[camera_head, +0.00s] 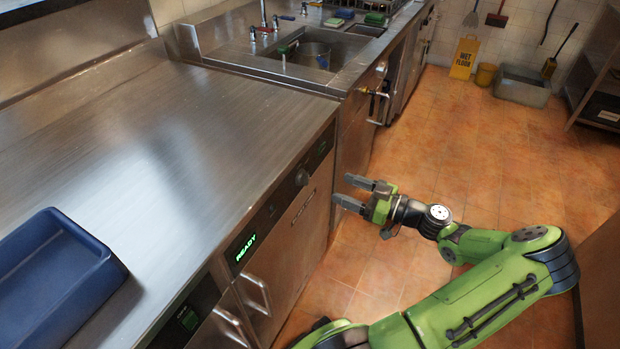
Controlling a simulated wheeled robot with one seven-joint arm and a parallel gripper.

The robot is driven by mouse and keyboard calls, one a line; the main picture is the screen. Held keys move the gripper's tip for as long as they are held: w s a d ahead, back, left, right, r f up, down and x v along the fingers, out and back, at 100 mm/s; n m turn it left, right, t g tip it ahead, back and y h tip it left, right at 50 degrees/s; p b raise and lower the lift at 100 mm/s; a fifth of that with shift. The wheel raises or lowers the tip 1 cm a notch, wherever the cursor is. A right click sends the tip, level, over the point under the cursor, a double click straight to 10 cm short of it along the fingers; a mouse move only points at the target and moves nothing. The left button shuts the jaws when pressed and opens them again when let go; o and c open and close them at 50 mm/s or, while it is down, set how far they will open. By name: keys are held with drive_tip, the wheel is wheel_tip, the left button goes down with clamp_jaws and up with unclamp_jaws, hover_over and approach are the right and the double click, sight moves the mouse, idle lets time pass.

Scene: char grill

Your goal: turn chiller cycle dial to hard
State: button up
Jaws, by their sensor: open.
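The chiller front (275,260) is the steel door unit under the counter, with a dark control strip along its top. A round dial (302,178) sits on that strip, toward its right end. A green lit display reading READY (246,248) is on the left part of the strip. My gripper (342,189) is open and empty, to the right of the dial and apart from it, its two grey fingers pointing left toward the unit. The dial's markings and pointer are too small to read.
A steel counter (170,140) runs above the unit, with a blue tray (55,275) at its left. Door handles (256,294) stick out below the strip. A sink (290,65) is farther back. The tiled floor (480,150) is clear, with a yellow wet floor sign (464,58) at the back.

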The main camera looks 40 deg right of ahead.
sight(304, 178)
drive_tip(key=b+x, duration=0.1)
drive_tip(key=x, duration=0.9)
drive_tip(key=shift+b, duration=0.35)
drive_tip(key=shift+f, duration=0.1)
drive_tip(key=c, duration=1)
drive_tip(key=shift+c, duration=0.2)
